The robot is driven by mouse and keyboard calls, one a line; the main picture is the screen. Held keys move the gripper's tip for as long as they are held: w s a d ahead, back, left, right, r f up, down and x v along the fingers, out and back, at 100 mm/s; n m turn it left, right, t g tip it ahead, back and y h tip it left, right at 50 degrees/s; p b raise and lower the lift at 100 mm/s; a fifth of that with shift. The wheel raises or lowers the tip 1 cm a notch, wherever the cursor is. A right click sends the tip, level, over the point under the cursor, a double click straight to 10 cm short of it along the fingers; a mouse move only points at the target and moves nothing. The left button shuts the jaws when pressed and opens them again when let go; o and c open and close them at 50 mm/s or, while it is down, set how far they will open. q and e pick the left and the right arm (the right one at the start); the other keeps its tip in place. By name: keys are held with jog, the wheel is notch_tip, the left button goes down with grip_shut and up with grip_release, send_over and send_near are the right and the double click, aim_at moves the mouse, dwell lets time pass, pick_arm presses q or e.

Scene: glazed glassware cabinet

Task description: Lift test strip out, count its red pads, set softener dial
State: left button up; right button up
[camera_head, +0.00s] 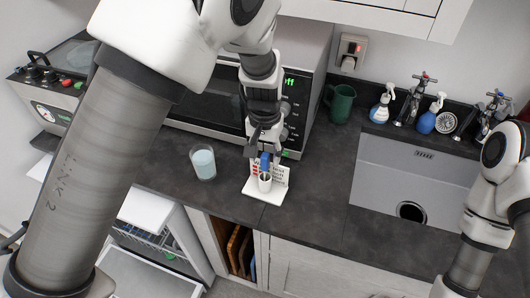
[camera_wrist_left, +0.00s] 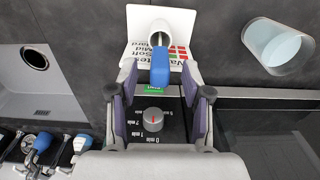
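The test strip shows only as a blue grip end (camera_head: 265,160), standing up out of a small white cup (camera_head: 265,183); its pads are hidden. In the left wrist view the blue end (camera_wrist_left: 160,68) lies between my fingers, in front of the cup mouth (camera_wrist_left: 160,38). The cup stands on a white base (camera_head: 262,194) with a printed card behind it. The card (camera_wrist_left: 182,53) reads partly "Soft", "Mid" and "Hard" beside red and green squares. My left gripper (camera_head: 264,154) is open around the blue end, with gaps both sides. My right gripper is out of view. I cannot identify the softener dial.
A glass of pale liquid (camera_head: 203,163) stands left of the base. A microwave (camera_head: 213,108) is close behind; its minute-marked knob (camera_wrist_left: 153,116) shows below my fingers. The sink (camera_head: 412,175), green mug (camera_head: 340,103) and spray bottles (camera_head: 382,105) are right. Counter between base and sink is clear.

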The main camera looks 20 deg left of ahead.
pick_arm(q)
notch_tip(320, 180, up, 12)
dwell(0.4)
dwell(0.5)
